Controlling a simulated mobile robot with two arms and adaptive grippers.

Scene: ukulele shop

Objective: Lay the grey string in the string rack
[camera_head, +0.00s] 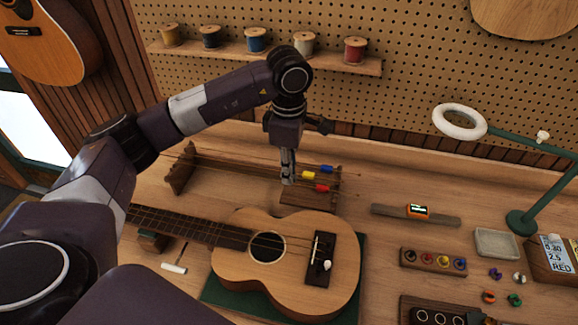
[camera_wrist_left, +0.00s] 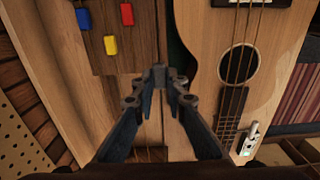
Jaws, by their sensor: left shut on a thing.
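My left gripper (camera_head: 288,180) points down at the front edge of the string rack, near the right end. The wooden string rack (camera_head: 181,172) stands behind the ukulele. Strings with blue (camera_head: 327,169), yellow (camera_head: 308,175) and red (camera_head: 322,188) tabs lie along it. In the left wrist view my left gripper's fingertips (camera_wrist_left: 165,76) are close together, beside the rack's wooden block (camera_wrist_left: 138,58). My right gripper is not in view.
The ukulele (camera_head: 291,262) lies on a green mat (camera_head: 219,293) just in front of the rack, close to the gripper. An orange tuner (camera_head: 417,211), a peg block (camera_head: 432,262) and a grey tray (camera_head: 497,244) are to the right. A lamp (camera_head: 520,220) stands there too.

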